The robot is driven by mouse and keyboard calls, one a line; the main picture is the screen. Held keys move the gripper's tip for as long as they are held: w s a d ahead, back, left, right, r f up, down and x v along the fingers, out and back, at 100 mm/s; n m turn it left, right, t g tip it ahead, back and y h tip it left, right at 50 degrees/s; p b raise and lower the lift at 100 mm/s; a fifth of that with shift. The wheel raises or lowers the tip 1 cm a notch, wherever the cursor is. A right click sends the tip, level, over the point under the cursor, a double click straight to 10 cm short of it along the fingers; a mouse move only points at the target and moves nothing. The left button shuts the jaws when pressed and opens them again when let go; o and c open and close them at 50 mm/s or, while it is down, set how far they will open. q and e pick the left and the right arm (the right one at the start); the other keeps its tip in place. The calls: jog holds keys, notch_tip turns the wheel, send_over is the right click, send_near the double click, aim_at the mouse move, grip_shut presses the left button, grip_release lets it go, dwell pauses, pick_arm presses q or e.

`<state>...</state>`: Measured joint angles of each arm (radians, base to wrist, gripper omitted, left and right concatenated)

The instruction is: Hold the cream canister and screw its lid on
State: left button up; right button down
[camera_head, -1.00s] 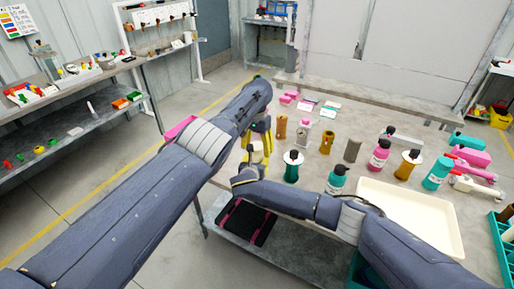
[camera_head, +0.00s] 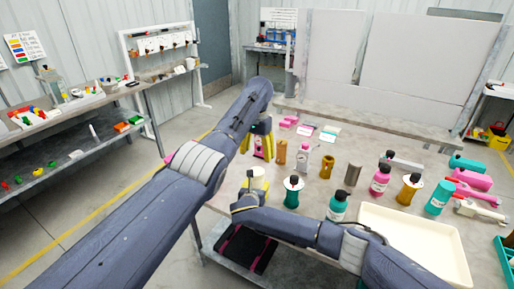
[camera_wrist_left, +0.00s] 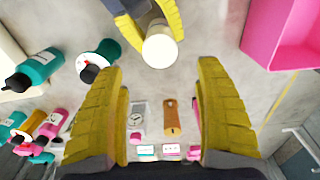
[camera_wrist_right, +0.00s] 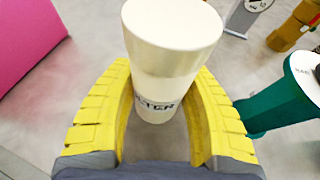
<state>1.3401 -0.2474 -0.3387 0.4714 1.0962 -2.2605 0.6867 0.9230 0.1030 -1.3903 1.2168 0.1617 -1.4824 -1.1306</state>
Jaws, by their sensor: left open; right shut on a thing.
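The cream canister (camera_wrist_right: 158,105) stands upright between the fingers of my right gripper (camera_wrist_right: 165,85), which is shut on it. Dark lettering shows on its side. A smooth cream section at its top looks like the lid (camera_wrist_right: 172,30), set on the canister; how tight it is I cannot tell. The canister's pale top also shows in the left wrist view (camera_wrist_left: 159,49) and in the head view (camera_head: 257,171). My left gripper (camera_wrist_left: 157,72) is open and empty, apart from the canister, and farther back over the table in the head view (camera_head: 262,140).
Bottles and cylinders stand right of the canister, the nearest a teal bottle (camera_head: 292,192). A cream tray (camera_head: 455,262) lies at the front right. A pink bin (camera_wrist_left: 285,35) is near the table edge. Small pink items (camera_head: 288,122) and cards lie at the back.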

pick_arm(q)
jog(key=shift+r, duration=1.25)
pick_arm(e)
jog(key=c, duration=0.6)
grip_release()
jog(key=shift+s+a+r, duration=0.15)
jog(key=shift+s+r, duration=0.05)
jog(key=shift+s, duration=0.45)
jog(key=v, duration=1)
jog(key=shift+s+r, duration=0.25)
